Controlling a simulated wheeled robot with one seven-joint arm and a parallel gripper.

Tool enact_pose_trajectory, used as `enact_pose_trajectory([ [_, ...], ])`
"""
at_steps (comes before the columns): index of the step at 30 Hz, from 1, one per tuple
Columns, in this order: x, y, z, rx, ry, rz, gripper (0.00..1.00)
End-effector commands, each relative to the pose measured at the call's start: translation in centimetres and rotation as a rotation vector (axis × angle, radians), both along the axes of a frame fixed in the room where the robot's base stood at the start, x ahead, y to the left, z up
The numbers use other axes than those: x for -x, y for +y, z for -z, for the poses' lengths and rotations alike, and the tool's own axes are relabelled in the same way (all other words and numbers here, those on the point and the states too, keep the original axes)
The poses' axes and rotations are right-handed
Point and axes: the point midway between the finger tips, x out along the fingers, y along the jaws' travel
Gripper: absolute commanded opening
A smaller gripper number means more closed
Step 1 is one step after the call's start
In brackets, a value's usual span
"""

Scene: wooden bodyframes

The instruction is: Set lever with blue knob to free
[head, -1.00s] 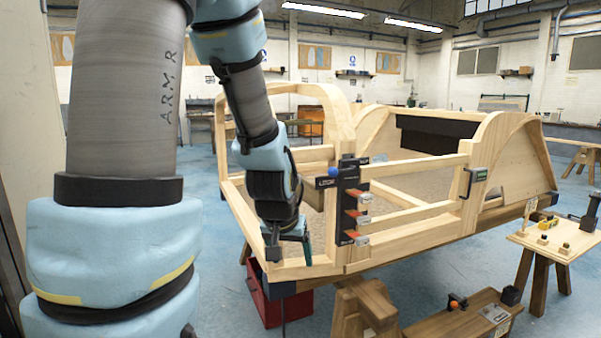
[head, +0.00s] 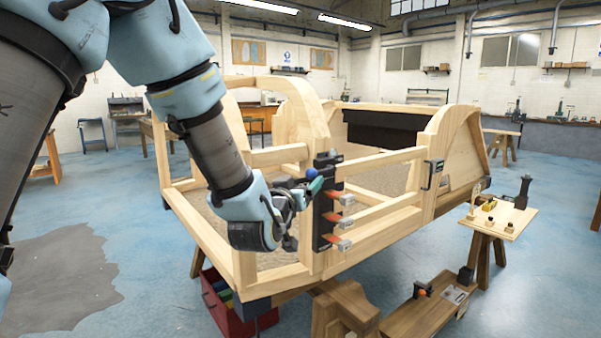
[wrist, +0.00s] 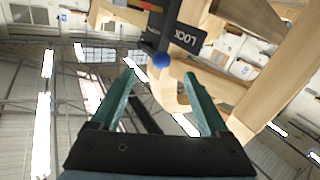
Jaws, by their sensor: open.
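The blue knob (head: 311,173) sits at the upper left of a black latch plate (head: 325,215) on the wooden frame's post. In the wrist view the blue knob (wrist: 161,60) lies just beyond the fingertips, roughly centred between them, beside the black plate (wrist: 176,28) with white "LOCK" lettering. The lever's arm is hard to make out. My gripper (head: 316,187) is just below the knob in the head view, its teal fingers pointing toward the plate. In the wrist view my gripper (wrist: 160,77) is open and empty, with nothing between its fingers.
Orange-red and metal latch parts (head: 333,217) stick out from the plate below the knob. Wooden rails and posts (head: 290,155) surround the gripper. A black handle (head: 432,174) is on a post to the right. A red toolbox (head: 222,308) stands below the frame.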

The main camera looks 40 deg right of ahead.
Motion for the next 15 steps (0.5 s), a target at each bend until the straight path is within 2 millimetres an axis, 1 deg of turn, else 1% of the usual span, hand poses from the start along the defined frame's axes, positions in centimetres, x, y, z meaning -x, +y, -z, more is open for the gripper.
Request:
enact_pose_trajectory([
  [1,-0.5,-0.9,-0.3,0.000,0.001,0.000,0.79],
  [3,-1.2,-2.1,-0.3,-0.001,0.002,0.000,0.79],
  [9,-3.0,-5.0,-0.2,-0.002,0.001,-0.001,0.79],
  [15,-4.0,-6.7,-0.1,-0.003,0.001,0.000,0.79],
])
